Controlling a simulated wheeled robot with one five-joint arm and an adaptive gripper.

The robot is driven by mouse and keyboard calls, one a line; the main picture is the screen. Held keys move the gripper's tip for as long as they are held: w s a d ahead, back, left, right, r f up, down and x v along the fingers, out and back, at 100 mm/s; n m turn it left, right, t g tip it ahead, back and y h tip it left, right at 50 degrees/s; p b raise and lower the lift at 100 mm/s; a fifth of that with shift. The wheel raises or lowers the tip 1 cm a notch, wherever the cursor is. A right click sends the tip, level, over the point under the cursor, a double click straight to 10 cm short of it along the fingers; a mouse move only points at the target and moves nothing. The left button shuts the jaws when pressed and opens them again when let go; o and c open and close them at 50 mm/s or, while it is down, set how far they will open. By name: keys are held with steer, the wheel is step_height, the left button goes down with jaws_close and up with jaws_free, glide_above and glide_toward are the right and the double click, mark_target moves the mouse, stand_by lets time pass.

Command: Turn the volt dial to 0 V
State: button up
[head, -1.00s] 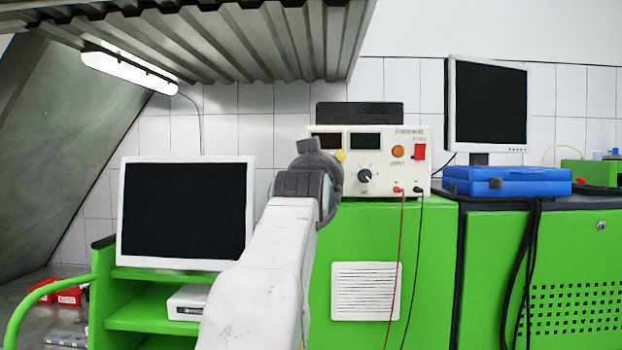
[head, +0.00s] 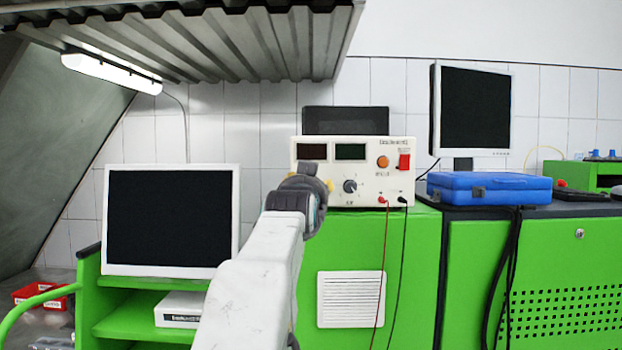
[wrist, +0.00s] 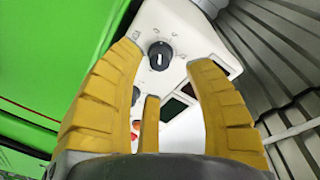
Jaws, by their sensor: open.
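The power supply (head: 400,187) is a cream box with two dark displays. In the wrist view, a black dial (wrist: 160,56) with a white mark lies between my yellow fingertips (wrist: 166,57); it appears to be the volt dial, though its label is unreadable. I cannot tell whether the fingers touch it. The mark runs roughly up and down in that picture. A second black dial (wrist: 135,95) is partly behind a finger; it shows in the head view (head: 350,186). My gripper (head: 318,182) is open and hides the left dial there.
An orange button (head: 383,162) and red switch (head: 404,162) are on the panel's right. Red and black leads hang from its lower right. A monitor (head: 170,220) stands left, and a blue case (head: 488,188) lies right. A corrugated metal hood (head: 230,40) hangs above.

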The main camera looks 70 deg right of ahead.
steer(key=shift+p+x, duration=0.7)
steer(key=shift+x, duration=0.9)
steer(key=shift+c, duration=0.2)
jaws_close()
